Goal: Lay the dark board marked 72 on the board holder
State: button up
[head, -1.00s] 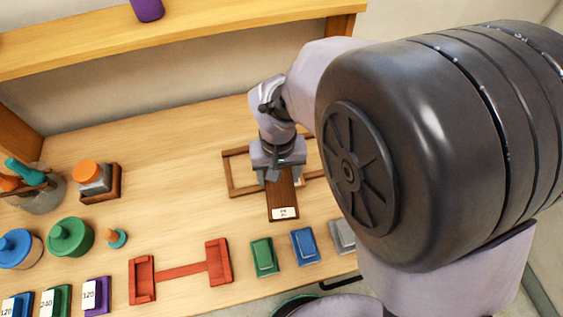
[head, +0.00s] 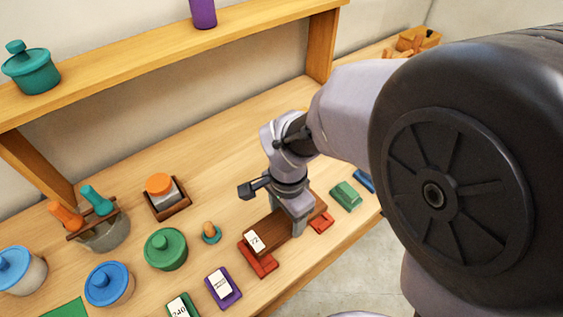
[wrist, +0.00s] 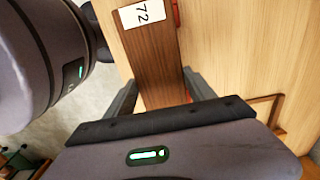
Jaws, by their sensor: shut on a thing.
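The dark brown board (head: 275,231) carries a white label reading 72 at its left end. My gripper (head: 294,221) is shut on it across its middle-right part, fingers on its long sides. The red board holder (head: 262,264) shows beneath and beside the board, with one end at the left and the other at the right. The board lies along the holder, over both ends; I cannot tell whether it rests fully on them. In the wrist view the board (wrist: 155,60) runs between my fingers, with slivers of red beside it.
A purple block (head: 222,285) and a green block marked 240 (head: 182,306) lie left of the holder. A green pot (head: 166,250) and a small orange-knobbed peg (head: 210,232) stand behind. Another green block (head: 345,197) lies to the right. The bench's front edge is close.

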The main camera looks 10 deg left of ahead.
jog(key=shift+w+d+f+b, duration=0.15)
jog(key=shift+w+f+b, duration=0.2)
jog(key=shift+f, duration=0.25)
notch_tip(320, 180, down, 5)
jog(key=b, duration=0.4)
jog(key=shift+f, duration=0.15)
jog(key=shift+s+f+b, duration=0.1)
jog(key=shift+f+b, duration=0.15)
jog(key=shift+b, duration=0.3)
jog(key=o, duration=1.9)
notch_tip(320, 180, up, 7)
jog(key=p, duration=0.5)
jog(key=shift+r+p, duration=0.1)
jog(key=shift+p, duration=0.2)
